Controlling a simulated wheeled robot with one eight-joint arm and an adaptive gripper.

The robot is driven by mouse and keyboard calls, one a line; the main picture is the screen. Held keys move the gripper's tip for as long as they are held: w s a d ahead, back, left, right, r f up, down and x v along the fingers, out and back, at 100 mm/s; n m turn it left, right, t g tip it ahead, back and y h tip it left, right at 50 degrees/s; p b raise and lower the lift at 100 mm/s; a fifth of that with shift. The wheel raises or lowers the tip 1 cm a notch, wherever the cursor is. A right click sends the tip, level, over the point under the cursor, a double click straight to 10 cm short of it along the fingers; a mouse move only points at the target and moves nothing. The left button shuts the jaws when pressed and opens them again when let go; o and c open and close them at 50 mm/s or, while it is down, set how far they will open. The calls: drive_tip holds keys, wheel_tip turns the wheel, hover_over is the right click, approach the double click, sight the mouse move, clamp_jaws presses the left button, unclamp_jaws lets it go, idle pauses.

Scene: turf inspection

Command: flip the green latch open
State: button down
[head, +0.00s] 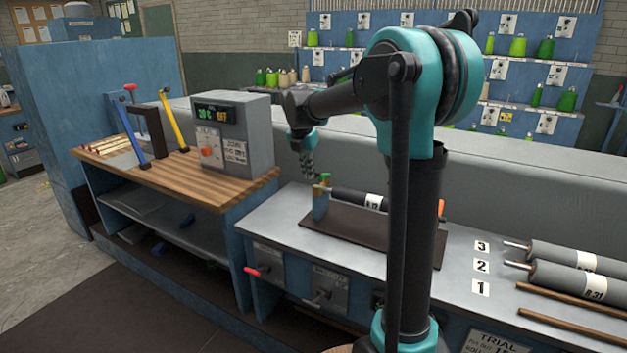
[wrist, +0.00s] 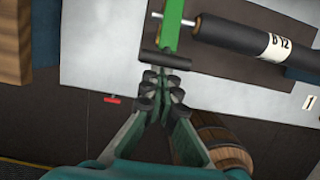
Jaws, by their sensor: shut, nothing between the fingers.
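The green latch (head: 323,181) sits at the top of a small upright blue bracket (head: 320,205), at the left end of a dark roller (head: 360,199). In the wrist view the latch (wrist: 172,28) is a green bar, with a dark crossbar (wrist: 165,60) at its near end. My gripper (head: 308,172) points down, just above and left of the latch. In the wrist view my gripper (wrist: 163,85) is shut and empty, its tips close below the crossbar. I cannot tell whether they touch. The roller's label (wrist: 274,47) reads B 12.
A dark mat (head: 345,226) lies under the bracket on the grey bench. More rollers (head: 575,257) lie at the right beside numbered tags. A grey control box (head: 232,135) stands on the wooden-topped bench at left. A wooden barrel (wrist: 215,135) shows below in the wrist view.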

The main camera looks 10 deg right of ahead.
drive_tip(key=w+r+g, duration=0.1)
drive_tip(key=w+d+r+g+y, duration=0.1)
drive_tip(key=d+r+y, duration=0.1)
drive_tip(key=r, duration=0.1)
drive_tip(key=shift+w+r+g, duration=0.1)
drive_tip(key=shift+w+g, duration=0.3)
drive_tip(key=w+d+r, duration=0.3)
drive_tip(key=w+d, duration=0.7)
drive_tip(key=w, duration=0.4)
drive_tip(key=shift+d, duration=0.3)
drive_tip(key=shift+r, duration=0.1)
wheel_tip(320, 180, up, 13)
drive_tip(key=shift+s+a+f, duration=0.15)
drive_tip(key=shift+a+f, duration=0.05)
drive_tip(key=shift+a, duration=0.05)
